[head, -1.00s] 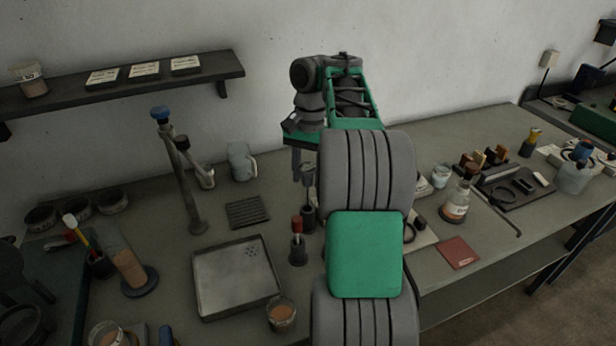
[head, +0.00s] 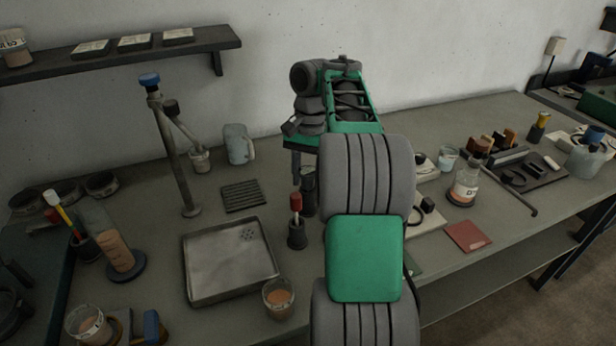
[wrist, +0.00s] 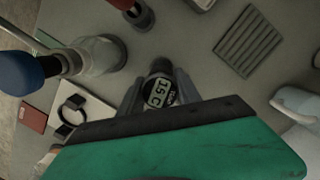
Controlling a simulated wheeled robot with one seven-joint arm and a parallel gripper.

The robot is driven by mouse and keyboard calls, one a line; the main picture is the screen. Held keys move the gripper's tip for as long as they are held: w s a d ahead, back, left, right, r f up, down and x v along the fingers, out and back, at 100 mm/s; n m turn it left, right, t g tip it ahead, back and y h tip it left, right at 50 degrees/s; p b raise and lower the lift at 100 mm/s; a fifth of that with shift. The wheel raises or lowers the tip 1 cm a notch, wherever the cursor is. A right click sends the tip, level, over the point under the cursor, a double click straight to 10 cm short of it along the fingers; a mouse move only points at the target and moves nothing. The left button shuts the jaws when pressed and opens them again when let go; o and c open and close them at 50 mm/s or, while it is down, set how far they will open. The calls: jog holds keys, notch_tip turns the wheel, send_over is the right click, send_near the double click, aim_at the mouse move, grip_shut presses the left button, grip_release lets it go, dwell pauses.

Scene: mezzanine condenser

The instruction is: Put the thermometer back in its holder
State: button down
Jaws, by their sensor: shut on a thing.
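My gripper (wrist: 160,88) points down over the bench and is shut on the thermometer (wrist: 160,93), whose round dial reading "15 C" shows between the fingers in the wrist view. In the head view my gripper (head: 298,168) is mostly hidden behind my arm, just above a dark upright cylinder (head: 309,196), which looks like the holder. The thermometer's stem is hidden, so I cannot tell whether it is inside the holder. A dark round part (wrist: 162,66) shows just beyond the dial.
A red-handled tool in a dark cup (head: 297,232) stands close in front. A metal tray (head: 190,285), a beaker (head: 279,300) and a slotted plate (head: 244,196) lie left. A flask (head: 465,188) and a red pad (head: 468,236) are to the right.

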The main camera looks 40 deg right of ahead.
jog(key=c, duration=0.7)
grip_release()
jog(key=shift+c, duration=0.2)
